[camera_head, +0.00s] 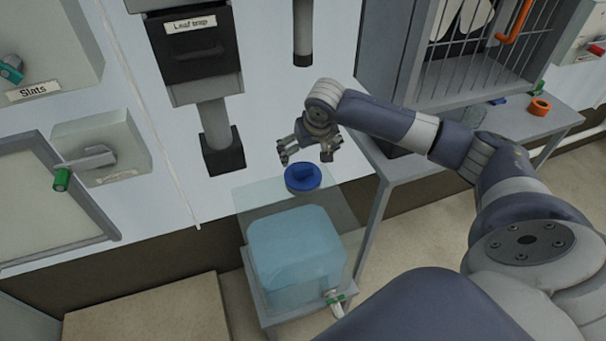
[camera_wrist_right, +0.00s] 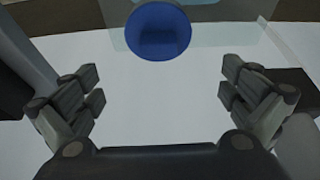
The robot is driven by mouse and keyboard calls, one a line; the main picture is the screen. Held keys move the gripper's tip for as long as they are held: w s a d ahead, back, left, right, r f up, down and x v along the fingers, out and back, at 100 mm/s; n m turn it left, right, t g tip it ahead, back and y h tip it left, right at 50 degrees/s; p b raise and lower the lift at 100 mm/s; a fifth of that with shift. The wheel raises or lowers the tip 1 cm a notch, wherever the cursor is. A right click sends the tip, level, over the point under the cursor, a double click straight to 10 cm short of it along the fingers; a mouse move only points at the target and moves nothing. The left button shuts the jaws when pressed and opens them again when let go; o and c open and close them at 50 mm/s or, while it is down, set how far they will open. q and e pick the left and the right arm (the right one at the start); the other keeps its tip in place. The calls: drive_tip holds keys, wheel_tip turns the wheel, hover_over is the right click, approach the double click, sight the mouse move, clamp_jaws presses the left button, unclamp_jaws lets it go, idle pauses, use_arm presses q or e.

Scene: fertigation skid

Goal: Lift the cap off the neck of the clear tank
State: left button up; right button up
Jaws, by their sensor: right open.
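The clear tank (camera_head: 296,262) stands on a small grey stand, with light blue liquid in its lower part and a clear upper part. The round blue cap (camera_head: 303,178) with a raised grip sits at the top of the tank; the neck under it is hidden. My right gripper (camera_head: 307,155) is open and empty, just above and behind the cap in the head view. In the right wrist view the cap (camera_wrist_right: 158,31) lies beyond the fingertips, near the top edge, between the spread fingers (camera_wrist_right: 160,85). My left gripper is not in view.
A grey side table (camera_head: 400,166) with a barred cage stands right of the tank. An orange ring (camera_head: 539,106) lies on it. The wall behind holds the leaf trap box (camera_head: 196,45) and pipes. A green-handled valve (camera_head: 335,300) sticks out low on the tank.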

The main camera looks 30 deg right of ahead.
hover_over(303, 167)
drive_tip(key=s, duration=0.2)
drive_tip(key=f, duration=0.4)
drive_tip(key=shift+w+a+f, duration=0.1)
drive_tip(key=shift+w+f, duration=0.15)
drive_tip(key=shift+f, duration=0.05)
drive_tip(key=shift+a+x, duration=0.1)
drive_tip(key=shift+x, duration=1.3)
drive_tip(key=shift+a+x, duration=0.15)
drive_tip(key=shift+x, duration=1.25)
drive_tip(key=shift+s+d, duration=0.15)
drive_tip(key=shift+s, duration=0.05)
drive_tip(key=c, duration=2.1)
